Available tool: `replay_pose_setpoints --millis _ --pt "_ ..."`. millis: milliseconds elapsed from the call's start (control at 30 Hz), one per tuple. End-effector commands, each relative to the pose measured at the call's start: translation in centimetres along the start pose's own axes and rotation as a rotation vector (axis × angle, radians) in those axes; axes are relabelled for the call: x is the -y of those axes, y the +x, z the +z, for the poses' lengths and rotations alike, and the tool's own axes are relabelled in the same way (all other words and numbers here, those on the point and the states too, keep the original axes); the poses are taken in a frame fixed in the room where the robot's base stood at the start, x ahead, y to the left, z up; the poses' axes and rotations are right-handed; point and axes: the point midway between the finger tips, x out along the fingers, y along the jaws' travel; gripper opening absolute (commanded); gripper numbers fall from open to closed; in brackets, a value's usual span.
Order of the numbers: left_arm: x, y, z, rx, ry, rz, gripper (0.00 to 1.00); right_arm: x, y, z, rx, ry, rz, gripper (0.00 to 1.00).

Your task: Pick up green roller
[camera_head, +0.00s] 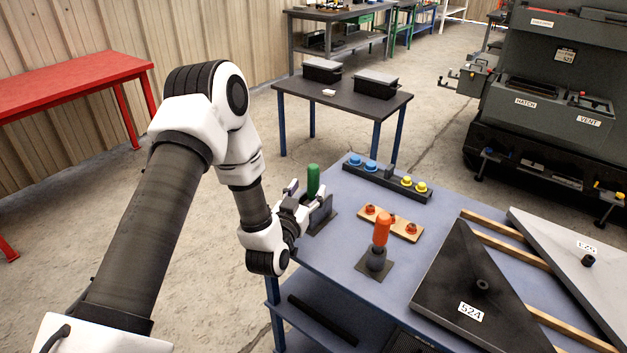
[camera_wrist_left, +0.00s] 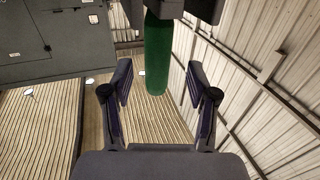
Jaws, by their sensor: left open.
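The green roller (camera_head: 313,180) stands upright in a dark holder (camera_head: 321,218) at the near left corner of the blue table. My left gripper (camera_head: 306,205) is beside the roller, with its jaws open. In the left wrist view the green roller (camera_wrist_left: 157,55) hangs down from the top edge of the picture, in line with the gap between the two spread fingers (camera_wrist_left: 159,85). The fingers show clear space on both sides of it. Part of the holder is hidden behind the gripper in the head view. My right gripper is not in view.
On the blue table (camera_head: 345,245) are an orange-handled piece (camera_head: 381,230) on a stand, a wooden strip (camera_head: 406,229) with orange knobs, a black rail (camera_head: 398,187) with blue and yellow buttons, and a dark panel (camera_head: 455,290) marked 524. A grey panel (camera_head: 550,245) lies at right.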

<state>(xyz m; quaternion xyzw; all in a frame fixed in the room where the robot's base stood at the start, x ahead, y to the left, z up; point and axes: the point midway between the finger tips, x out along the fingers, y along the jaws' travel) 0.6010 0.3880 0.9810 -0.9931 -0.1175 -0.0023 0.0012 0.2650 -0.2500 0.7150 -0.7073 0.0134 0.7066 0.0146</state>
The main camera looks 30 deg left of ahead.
Motion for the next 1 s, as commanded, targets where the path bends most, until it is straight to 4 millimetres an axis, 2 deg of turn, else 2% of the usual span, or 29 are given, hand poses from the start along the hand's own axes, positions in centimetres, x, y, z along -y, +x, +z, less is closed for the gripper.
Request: replay_pose_setpoints --millis 67,200,433,467,600,633,1000 --pt "0.1 1.5 -0.9 -0.002 0.002 0.000 0.59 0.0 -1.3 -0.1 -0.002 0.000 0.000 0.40" --pt "0.2 3.6 -0.5 0.000 0.001 0.001 0.59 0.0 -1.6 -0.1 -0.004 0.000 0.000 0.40" --pt "0.2 4.0 -0.3 0.001 0.000 0.000 0.59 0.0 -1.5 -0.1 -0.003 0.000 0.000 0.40" --pt "0.2 4.0 -0.3 0.001 0.000 0.000 0.52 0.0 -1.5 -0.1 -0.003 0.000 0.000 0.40" --pt "0.2 3.9 -0.3 0.002 0.000 0.000 0.02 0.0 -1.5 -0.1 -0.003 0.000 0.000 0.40" --pt "0.2 3.9 -0.3 0.002 0.000 0.000 0.00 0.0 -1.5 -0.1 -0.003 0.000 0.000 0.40" --pt "0.2 3.9 -0.5 0.002 -0.001 0.000 0.00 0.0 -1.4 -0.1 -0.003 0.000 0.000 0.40"
